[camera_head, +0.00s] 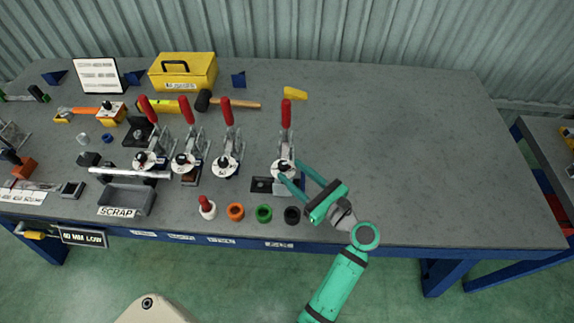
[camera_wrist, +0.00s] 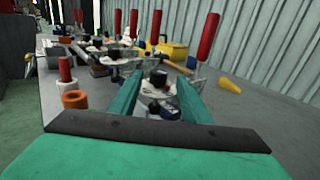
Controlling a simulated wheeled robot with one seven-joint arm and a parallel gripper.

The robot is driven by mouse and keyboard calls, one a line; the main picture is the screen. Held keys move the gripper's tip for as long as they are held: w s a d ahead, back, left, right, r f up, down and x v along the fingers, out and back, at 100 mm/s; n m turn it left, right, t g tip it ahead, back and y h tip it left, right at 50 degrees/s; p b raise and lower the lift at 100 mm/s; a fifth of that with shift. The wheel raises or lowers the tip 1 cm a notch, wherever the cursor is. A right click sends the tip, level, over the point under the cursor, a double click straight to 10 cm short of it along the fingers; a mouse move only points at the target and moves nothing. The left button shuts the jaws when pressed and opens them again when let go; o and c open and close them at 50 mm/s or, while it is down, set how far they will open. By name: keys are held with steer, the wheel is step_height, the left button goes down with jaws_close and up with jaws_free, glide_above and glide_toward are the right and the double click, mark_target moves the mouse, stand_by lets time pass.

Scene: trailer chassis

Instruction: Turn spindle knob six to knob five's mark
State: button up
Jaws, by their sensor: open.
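Several clamp fixtures with red upright handles stand in a row on the grey bench (camera_head: 400,130), each with a white dial and dark knob at its front. The rightmost dial (camera_head: 284,167) sits apart from the others. My gripper (camera_head: 290,172) is open at this rightmost dial, coming from the front right. In the wrist view its two green fingers (camera_wrist: 160,76) stand either side of the dark knob, with a gap showing. I cannot tell whether either finger touches it. The neighbouring dial (camera_head: 225,167) is to the left. Knob numbers and marks are too small to read.
A red-topped piece (camera_head: 207,207) and orange (camera_head: 235,211), green (camera_head: 264,213) and black (camera_head: 292,215) rings line the front edge. A scrap tray (camera_head: 127,199), yellow toolbox (camera_head: 183,72) and mallet (camera_head: 228,104) lie left. The bench's right side is clear.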

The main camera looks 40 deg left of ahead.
mark_target(287, 168)
steer(key=shift+w+a, duration=0.25)
steer(key=shift+a, duration=0.95)
steer(key=shift+w+a, duration=0.25)
steer(key=shift+a, duration=0.95)
